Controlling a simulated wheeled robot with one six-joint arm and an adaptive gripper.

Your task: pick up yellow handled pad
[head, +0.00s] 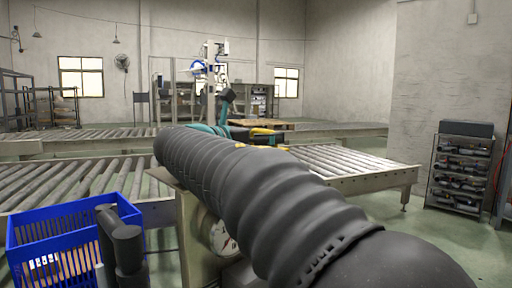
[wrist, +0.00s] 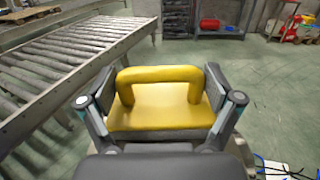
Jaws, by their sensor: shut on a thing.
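The yellow handled pad (wrist: 160,119) has a yellow top with a raised yellow loop handle and a dark grey edge. In the wrist view it sits between the two fingers of my gripper (wrist: 160,108), which is shut on it. A dark finger presses each side of the pad. In the head view my dark ribbed arm hides most of the gripper, and only a bit of yellow and black (head: 264,136) shows past the arm. What lies directly under the pad is hidden.
Roller conveyors (head: 345,166) run across the middle, and one also shows at left in the wrist view (wrist: 70,62). A blue crate (head: 65,240) is at front left. A shelf rack (head: 462,168) stands at right. The green floor is open at right.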

